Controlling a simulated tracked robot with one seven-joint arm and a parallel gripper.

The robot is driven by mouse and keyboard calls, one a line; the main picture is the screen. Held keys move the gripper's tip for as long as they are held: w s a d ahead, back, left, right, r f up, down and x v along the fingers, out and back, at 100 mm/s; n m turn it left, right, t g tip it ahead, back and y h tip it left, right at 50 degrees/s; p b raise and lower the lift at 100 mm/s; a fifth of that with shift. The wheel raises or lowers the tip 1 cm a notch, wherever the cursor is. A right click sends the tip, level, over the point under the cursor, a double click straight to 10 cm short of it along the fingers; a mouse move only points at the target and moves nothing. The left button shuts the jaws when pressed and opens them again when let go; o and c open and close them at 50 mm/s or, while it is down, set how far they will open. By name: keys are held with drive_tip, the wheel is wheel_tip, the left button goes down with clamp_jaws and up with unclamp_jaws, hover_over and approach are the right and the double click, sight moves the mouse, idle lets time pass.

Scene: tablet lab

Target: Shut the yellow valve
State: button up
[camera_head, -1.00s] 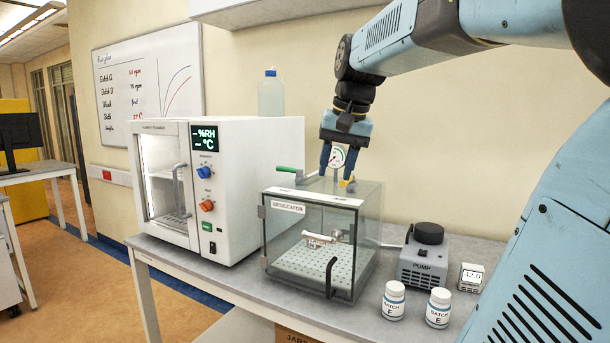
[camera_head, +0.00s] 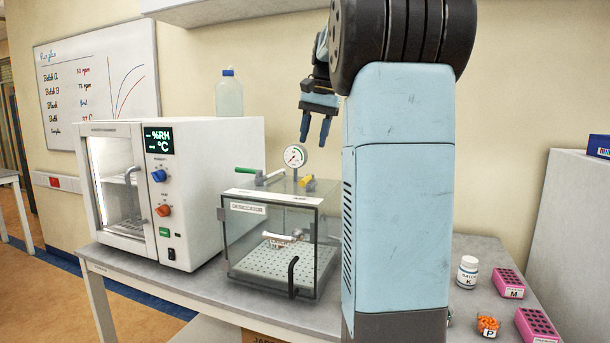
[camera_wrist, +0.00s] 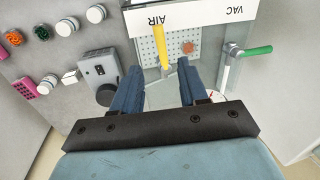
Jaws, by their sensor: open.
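The yellow valve (camera_head: 307,182) is a small lever on top of the clear desiccator (camera_head: 228,240), to the right of the pressure gauge (camera_head: 295,156). In the wrist view the yellow lever (camera_wrist: 160,45) reaches to the AIR label and lies between the lines of my two fingers. My gripper (camera_head: 314,141) is open and empty, pointing down above the valve, with a gap between its tips and the lever. It also shows in the wrist view (camera_wrist: 160,72). The green valve (camera_head: 248,171) by the VAC label is on the left of the lid.
A white oven-like cabinet (camera_head: 205,200) stands close left of the desiccator. In the wrist view a grey pump (camera_wrist: 100,70) is beside it. A white bottle (camera_head: 467,271) and pink racks (camera_head: 510,283) are at the right. My arm hides the middle of the bench.

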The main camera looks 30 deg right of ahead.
sight(305, 179)
drive_tip(key=f, duration=0.3)
drive_tip(key=w+a+f, duration=0.1)
drive_tip(key=f, duration=0.6)
drive_tip(key=shift+w+a+f, duration=0.25)
drive_tip(key=shift+f, duration=0.05)
clamp_jaws()
